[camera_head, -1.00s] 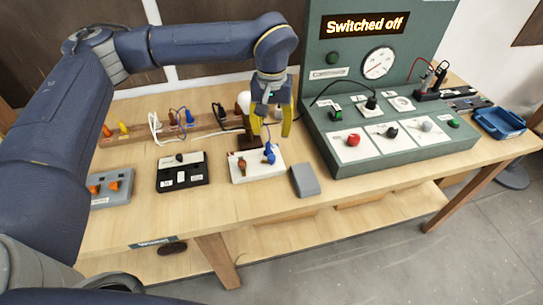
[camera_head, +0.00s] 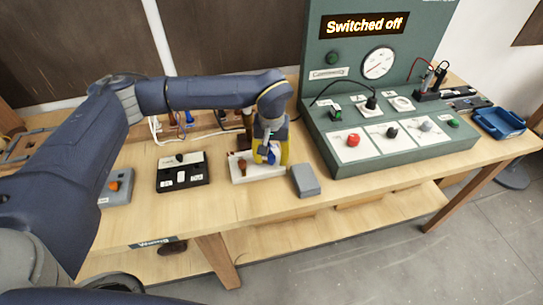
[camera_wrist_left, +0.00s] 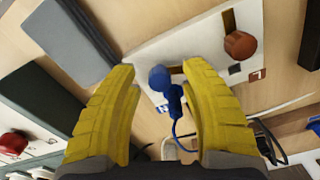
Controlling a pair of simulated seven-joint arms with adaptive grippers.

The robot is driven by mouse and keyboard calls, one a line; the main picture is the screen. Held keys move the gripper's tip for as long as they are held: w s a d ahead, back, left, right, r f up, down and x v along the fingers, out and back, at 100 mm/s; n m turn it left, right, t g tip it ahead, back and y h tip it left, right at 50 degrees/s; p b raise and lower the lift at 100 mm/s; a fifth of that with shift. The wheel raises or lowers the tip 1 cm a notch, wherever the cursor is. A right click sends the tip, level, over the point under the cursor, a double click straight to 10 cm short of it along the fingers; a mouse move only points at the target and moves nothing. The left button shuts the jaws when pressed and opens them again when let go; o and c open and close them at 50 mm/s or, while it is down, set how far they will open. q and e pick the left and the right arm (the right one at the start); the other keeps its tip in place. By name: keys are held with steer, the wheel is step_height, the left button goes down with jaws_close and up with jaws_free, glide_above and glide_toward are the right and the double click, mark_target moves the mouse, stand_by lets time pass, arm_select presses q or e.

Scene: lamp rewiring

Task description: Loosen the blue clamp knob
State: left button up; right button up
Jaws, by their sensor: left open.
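The blue clamp knob (camera_wrist_left: 160,78) is on a white block (camera_wrist_left: 195,45), and a blue cable runs from beside it. In the left wrist view the knob lies between the two yellow fingers of my left gripper (camera_wrist_left: 165,85), with gaps on both sides. In the head view the same gripper (camera_head: 268,155) is down over the white block (camera_head: 240,177), and the blue knob (camera_head: 268,155) is partly hidden by it. My left gripper is open. A brown-orange knob (camera_wrist_left: 240,45) stands on the same block. My right gripper is not visible.
A grey box (camera_head: 305,180) stands right of the white block. A black switch box (camera_head: 182,176) is to its left. A green panel (camera_head: 410,150) with knobs, a gauge and a "Switched off" sign stands to the right. The table front is clear.

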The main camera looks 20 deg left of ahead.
arm_select(q)
steer(key=shift+o, duration=0.2)
jaws_close()
steer(key=shift+n, duration=0.3)
steer(key=n, duration=0.4)
steer(key=shift+n, duration=0.4)
steer(key=n, duration=0.5)
steer(key=shift+n, duration=0.4)
stand_by(0.4)
steer(key=shift+c, duration=0.2)
jaws_free()
